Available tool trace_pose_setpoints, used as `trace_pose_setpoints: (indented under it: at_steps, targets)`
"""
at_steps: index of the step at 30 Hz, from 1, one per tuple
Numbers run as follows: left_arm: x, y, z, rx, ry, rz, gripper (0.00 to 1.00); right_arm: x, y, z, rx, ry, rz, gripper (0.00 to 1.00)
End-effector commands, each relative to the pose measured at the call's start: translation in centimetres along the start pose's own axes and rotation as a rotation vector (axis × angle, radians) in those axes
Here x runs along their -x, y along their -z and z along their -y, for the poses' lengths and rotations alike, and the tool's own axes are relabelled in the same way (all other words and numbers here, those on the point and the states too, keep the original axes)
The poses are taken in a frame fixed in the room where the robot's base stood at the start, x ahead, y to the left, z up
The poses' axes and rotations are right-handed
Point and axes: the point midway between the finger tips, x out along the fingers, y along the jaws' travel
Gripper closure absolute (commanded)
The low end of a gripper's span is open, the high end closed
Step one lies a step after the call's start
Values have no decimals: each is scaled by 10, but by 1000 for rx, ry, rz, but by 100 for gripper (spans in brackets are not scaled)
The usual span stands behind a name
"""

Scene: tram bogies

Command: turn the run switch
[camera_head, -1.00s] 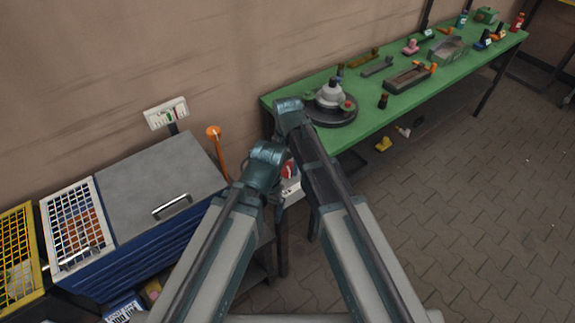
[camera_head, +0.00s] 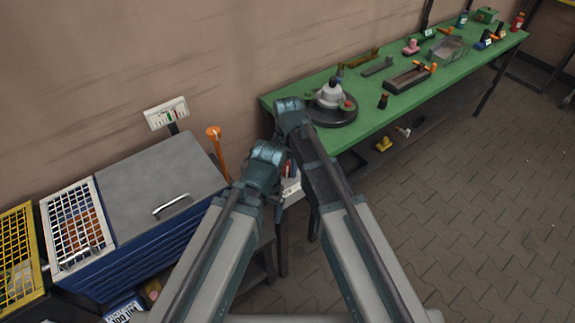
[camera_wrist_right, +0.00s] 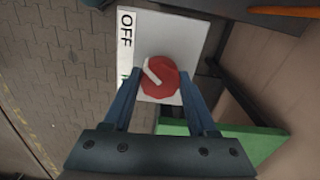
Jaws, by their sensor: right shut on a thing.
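The run switch is a red rotary knob (camera_wrist_right: 160,78) with a white pointer bar, on a pale plate (camera_wrist_right: 172,35). In the right wrist view the pointer slants toward the plate's label strip. The strip reads OFF at one end; green lettering at the other end is mostly hidden by a finger. My right gripper (camera_wrist_right: 158,84) is shut on the knob, one finger on each side. In the head view a small part of the white switch box (camera_head: 291,190) shows between my arms, which hide the rest. My left gripper is not visible.
A green workbench (camera_head: 350,140) with a round dark fixture (camera_head: 332,113) and several parts stands to the right. A grey-lidded blue cabinet (camera_head: 150,185) and a white mesh crate (camera_head: 75,215) stand to the left. An orange-handled thing (camera_head: 214,133) leans near the wall.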

Motion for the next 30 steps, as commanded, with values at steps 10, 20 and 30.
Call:
trace_pose_setpoints:
  at_steps: [10, 20, 30]
  targets:
    - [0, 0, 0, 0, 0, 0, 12, 0, 0, 0, -2, 0, 0, 15]
    - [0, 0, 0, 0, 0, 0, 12, 1, 0, 0, 0, 0, 0, 12]
    - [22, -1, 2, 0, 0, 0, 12, 22, 0, 0, 0, 0, 0, 12]
